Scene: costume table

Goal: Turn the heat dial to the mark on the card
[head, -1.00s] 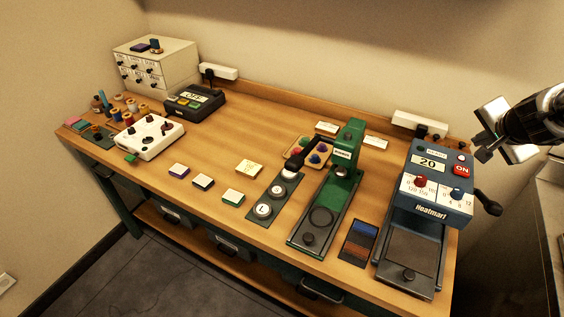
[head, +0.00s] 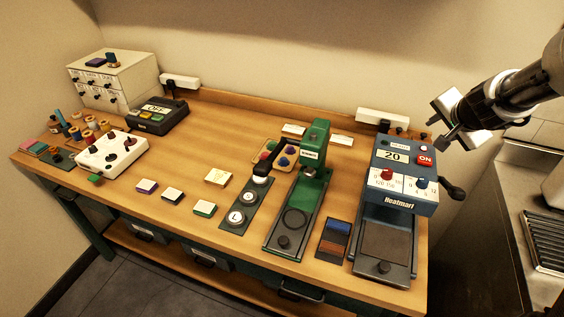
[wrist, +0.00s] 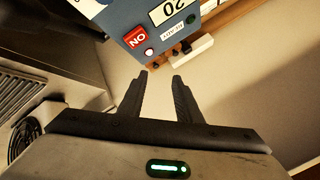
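The heat press (head: 409,200), marked "Heatmart", stands at the right end of the table in the head view. Its display reads 20 and a red ON button (head: 426,160) sits beside it. On its front are a red dial (head: 387,174) and a blue dial (head: 422,182) over white scales; I cannot tell which is heat. A small pale yellow card (head: 217,177) lies mid-table, its writing too small to read. My gripper (head: 443,125) hangs above and right of the press, touching nothing. In the wrist view its fingers (wrist: 161,75) are apart and empty; the dials are out of view there.
A black lever (head: 453,190) sticks out from the press's right side. A green press (head: 304,190) stands to its left, with a thread-coloured swatch (head: 334,240) between. A white power strip (head: 383,118) is behind. A sink counter (head: 535,230) is at the right.

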